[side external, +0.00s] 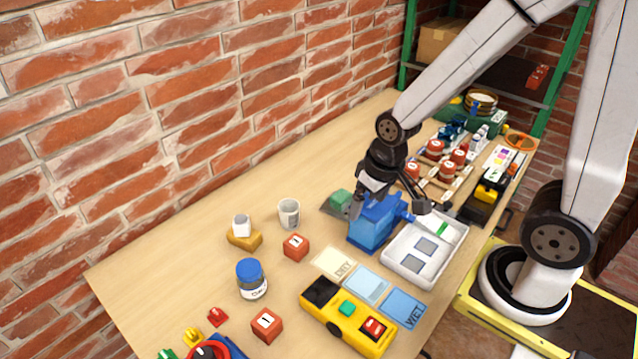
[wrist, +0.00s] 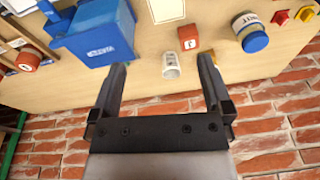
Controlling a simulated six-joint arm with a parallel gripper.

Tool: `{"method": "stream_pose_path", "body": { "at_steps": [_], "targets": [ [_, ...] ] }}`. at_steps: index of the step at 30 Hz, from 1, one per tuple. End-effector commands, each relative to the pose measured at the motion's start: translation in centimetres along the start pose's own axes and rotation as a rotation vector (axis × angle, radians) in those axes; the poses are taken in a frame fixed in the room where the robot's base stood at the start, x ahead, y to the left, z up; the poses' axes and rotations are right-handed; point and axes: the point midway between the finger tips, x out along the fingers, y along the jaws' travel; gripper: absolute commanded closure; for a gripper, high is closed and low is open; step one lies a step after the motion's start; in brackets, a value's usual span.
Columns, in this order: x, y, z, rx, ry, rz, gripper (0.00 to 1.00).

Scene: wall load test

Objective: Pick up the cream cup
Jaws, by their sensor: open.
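A pale cream cup (side external: 289,213) stands on the wooden table, left of the blue bin, with a small mark on its side. A smaller whitish cup (side external: 241,225) sits on a yellow-brown block (side external: 245,239) further left. My gripper (side external: 388,204) is open and empty above the blue bin, to the right of the cream cup and apart from it. In the wrist view, the cream cup (wrist: 171,66) appears between the two spread fingers, beyond their tips. The right finger covers most of the yellow-brown block there, and the smaller cup is not clearly visible.
A blue bin (side external: 371,228) and a white tray (side external: 424,249) are near my gripper. A red numbered block (side external: 295,247) is close to the cream cup, with a blue-lidded jar (side external: 251,279) nearer the front. A brick wall (side external: 180,120) runs behind the table.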

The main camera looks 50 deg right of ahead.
Motion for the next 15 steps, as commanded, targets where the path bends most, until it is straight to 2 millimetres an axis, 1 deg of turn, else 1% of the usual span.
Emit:
{"method": "stream_pose_path", "body": {
  "at_steps": [8,15],
  "targets": [
    [2.7,0.3,-1.9,0.331,-0.159,-0.077,0.00],
    [5.5,0.2,-4.2,0.657,-0.310,-0.185,0.00]
  ]
}}
